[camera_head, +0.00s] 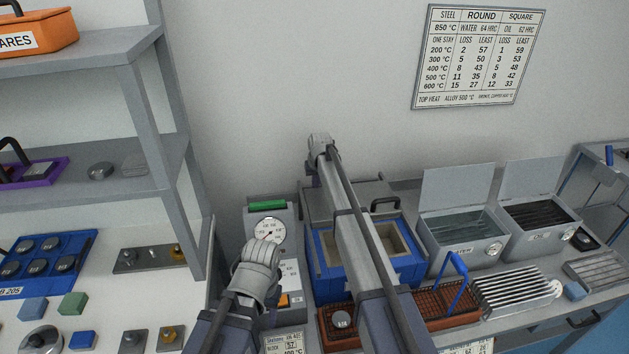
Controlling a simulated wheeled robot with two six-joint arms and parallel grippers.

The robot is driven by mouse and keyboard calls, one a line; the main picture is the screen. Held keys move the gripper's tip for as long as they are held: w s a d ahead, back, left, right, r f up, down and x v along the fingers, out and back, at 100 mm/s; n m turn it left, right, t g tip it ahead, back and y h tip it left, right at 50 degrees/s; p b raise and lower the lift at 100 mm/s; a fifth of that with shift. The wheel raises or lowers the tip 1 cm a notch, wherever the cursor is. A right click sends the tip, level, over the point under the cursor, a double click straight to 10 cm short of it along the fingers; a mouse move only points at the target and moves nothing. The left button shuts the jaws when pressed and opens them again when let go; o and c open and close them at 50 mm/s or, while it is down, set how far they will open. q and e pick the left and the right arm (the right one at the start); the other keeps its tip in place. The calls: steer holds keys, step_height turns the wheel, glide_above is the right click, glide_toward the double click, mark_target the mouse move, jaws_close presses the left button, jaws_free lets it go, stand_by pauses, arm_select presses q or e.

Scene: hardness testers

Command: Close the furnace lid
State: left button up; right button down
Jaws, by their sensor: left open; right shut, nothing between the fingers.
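The furnace (322,272) is a blue box with a pale, square chamber (397,240) open at the top. Its grey lid (352,194) is off the opening, at the back of the furnace. A black handle (385,204) shows at the right of the lid. My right arm crosses over the furnace and hides part of the chamber and lid. Its gripper (313,181) is at the lid's left back corner, mostly hidden, shut and empty; contact cannot be told. My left gripper (256,270) is open and empty, left of the furnace, its fingers largely hidden.
A grey control unit with a round gauge (269,230) stands left of the furnace. Two open quench tanks (462,250) stand to the right. A brown basket with a blue handle (455,278) and a ribbed metal rack (515,290) lie in front. Shelves (150,80) fill the left.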

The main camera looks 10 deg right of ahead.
mark_target(325, 218)
steer(key=shift+s, duration=0.1)
stand_by(0.3)
steer(key=s, duration=1.6)
steer(key=shift+s+d, duration=0.2)
steer(key=shift+d, duration=0.05)
steer(key=shift+s+f, duration=0.1)
steer(key=shift+s, duration=0.1)
steer(key=w, duration=0.4)
steer(key=shift+w, duration=0.25)
steer(key=p+v, duration=0.9)
steer(key=v, duration=0.1)
